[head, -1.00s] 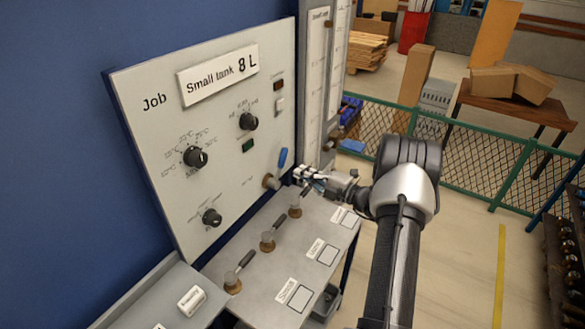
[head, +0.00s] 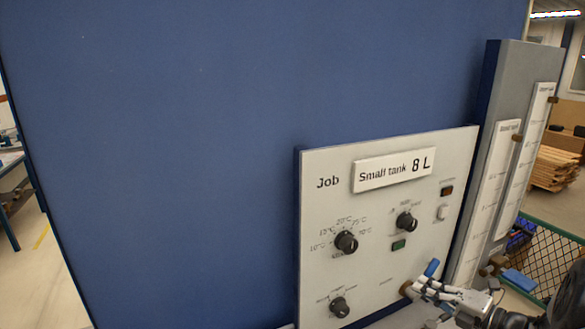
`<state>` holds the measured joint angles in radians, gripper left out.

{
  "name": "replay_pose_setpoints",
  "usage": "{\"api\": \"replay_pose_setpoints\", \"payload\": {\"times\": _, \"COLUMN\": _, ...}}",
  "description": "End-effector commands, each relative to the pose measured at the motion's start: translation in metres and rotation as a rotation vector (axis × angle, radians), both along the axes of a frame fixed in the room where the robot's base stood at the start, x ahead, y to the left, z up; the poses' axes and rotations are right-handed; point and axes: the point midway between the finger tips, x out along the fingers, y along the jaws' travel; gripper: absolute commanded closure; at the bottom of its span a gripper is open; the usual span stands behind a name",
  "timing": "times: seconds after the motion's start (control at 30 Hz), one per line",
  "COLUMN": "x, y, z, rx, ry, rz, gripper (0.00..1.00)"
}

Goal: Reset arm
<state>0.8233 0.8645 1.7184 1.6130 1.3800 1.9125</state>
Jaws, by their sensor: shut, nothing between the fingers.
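My gripper (head: 432,292) is at the bottom right of the head view, shut and empty. Its fingertips are close to the brass fitting (head: 406,288) and the blue lever handle (head: 432,268) at the lower right of the job panel. I cannot tell whether they touch. My arm runs out of the picture at the bottom right corner.
A large blue wall (head: 200,140) fills the left and middle. A grey column with gauge strips (head: 508,170) stands right of the panel. A green mesh fence (head: 560,255) and stacked timber (head: 555,168) lie beyond it. The bench below is mostly out of view.

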Motion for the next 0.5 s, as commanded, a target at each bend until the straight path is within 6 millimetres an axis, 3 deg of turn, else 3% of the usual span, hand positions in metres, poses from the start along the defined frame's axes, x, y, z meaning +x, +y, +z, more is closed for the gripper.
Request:
{"api": "replay_pose_setpoints", "payload": {"times": 0.03, "x": -0.004, "y": 0.037, "z": 0.015, "rx": -0.135, "ry": -0.04, "rz": 0.108, "gripper": 1.0}}
{"api": "replay_pose_setpoints", "payload": {"times": 0.2, "x": -0.043, "y": 0.135, "z": 0.042, "rx": -0.576, "ry": -0.217, "rz": 0.472, "gripper": 1.0}}
{"api": "replay_pose_setpoints", "payload": {"times": 0.4, "x": -0.118, "y": 0.216, "z": 0.054, "rx": -1.057, "ry": -0.517, "rz": 0.917, "gripper": 1.0}}
{"api": "replay_pose_setpoints", "payload": {"times": 0.5, "x": -0.159, "y": 0.24, "z": 0.053, "rx": -1.276, "ry": -0.699, "rz": 1.146, "gripper": 1.0}}
